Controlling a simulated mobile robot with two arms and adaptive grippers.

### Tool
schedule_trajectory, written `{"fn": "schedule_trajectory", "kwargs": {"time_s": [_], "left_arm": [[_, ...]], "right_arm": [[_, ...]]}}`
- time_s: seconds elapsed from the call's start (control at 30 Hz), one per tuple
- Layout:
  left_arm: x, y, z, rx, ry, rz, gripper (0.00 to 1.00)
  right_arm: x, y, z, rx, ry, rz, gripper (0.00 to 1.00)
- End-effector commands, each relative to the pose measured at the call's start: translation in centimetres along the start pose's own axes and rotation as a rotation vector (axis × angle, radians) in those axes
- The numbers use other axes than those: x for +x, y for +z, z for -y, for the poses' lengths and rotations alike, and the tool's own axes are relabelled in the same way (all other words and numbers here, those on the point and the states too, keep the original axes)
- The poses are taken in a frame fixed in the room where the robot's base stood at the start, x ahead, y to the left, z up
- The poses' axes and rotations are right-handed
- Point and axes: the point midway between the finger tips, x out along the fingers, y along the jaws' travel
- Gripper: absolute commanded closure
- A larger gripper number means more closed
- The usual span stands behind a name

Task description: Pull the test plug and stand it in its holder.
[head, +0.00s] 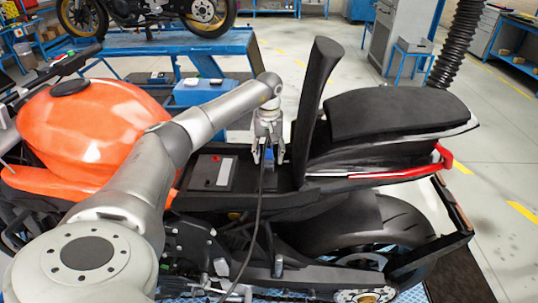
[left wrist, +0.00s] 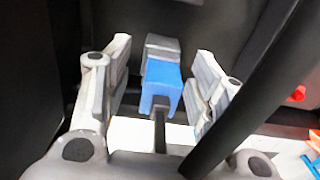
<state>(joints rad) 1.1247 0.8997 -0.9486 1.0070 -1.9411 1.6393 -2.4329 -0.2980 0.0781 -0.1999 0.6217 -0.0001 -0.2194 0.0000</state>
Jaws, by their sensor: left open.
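The test plug (left wrist: 161,82) is blue, with a dark cable leaving it, and in the left wrist view it meets a grey block (left wrist: 162,47) at its far end. Whether it is fully seated there I cannot tell. My left gripper (left wrist: 160,90) is open, one finger on each side of the plug, with gaps showing between fingers and plug. In the head view the left gripper (head: 268,156) points down into the bay under the raised seat flap, and a bit of blue shows between its fingers. I cannot make out the plug's holder. My right gripper is not in view.
A battery (head: 212,173) with a red terminal cap lies left of the gripper. The upright black flap (head: 318,90) and the seat (head: 395,112) stand close on the right. The black cable (head: 253,225) hangs down over the motorcycle's side. The orange tank (head: 95,120) is at left.

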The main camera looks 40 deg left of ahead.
Motion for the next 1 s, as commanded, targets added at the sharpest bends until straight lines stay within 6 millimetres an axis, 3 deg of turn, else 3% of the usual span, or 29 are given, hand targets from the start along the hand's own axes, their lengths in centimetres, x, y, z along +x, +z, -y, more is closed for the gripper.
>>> {"fn": "schedule_trajectory", "kwargs": {"time_s": [0.33, 0.73, 1.0], "left_arm": [[0.00, 0.01, 0.01, 0.000, 0.000, 0.000, 0.48], [0.02, 0.02, 0.01, 0.000, 0.000, 0.001, 0.98], [-0.16, 0.01, 0.00, 0.000, 0.000, 0.000, 1.00]], "right_arm": [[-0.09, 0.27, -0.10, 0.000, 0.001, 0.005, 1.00], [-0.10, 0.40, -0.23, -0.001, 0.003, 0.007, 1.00], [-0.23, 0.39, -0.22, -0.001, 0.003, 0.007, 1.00]]}}
